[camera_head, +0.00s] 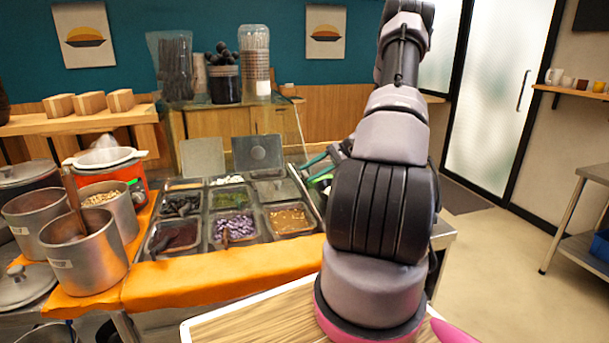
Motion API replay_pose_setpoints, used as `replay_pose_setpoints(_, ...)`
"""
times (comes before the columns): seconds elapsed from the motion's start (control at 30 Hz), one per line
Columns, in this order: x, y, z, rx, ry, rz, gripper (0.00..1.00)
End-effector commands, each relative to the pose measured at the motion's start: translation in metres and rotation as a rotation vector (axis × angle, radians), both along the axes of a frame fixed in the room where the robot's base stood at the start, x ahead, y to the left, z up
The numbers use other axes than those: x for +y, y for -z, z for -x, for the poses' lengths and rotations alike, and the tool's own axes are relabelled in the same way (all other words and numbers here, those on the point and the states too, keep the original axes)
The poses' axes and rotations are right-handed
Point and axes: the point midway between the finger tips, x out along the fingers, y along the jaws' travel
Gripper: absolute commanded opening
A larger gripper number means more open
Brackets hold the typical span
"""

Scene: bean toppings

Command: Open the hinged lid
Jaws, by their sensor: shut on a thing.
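The topping station (203,252) holds several metal pans. Two grey lid panels, a left one (203,158) and a right one (257,152) with a round knob, stand raised at its back edge. A flat grey metal cover (278,190) lies over a compartment on the right side. My gripper (307,174), with teal fingers, is at the right edge of the station beside this cover, partly hidden behind my arm. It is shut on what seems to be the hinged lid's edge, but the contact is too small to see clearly.
Steel pots (84,254) and an orange cooker (124,177) stand on the left. An orange cloth (220,277) covers the front edge. A wooden-topped board (265,322) is nearest. A back cabinet (217,122) carries jars. Open floor (500,245) is on the right.

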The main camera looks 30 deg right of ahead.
Motion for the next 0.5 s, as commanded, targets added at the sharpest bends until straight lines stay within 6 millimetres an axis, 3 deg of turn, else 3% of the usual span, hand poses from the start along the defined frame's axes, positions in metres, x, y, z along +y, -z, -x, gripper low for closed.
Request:
replay_pose_setpoints(0.2,-0.0124,0.0013,0.0027,0.001,0.005,0.008,0.0)
replay_pose_setpoints(0.5,-0.0152,0.0034,0.0044,0.004,0.004,0.012,0.0)
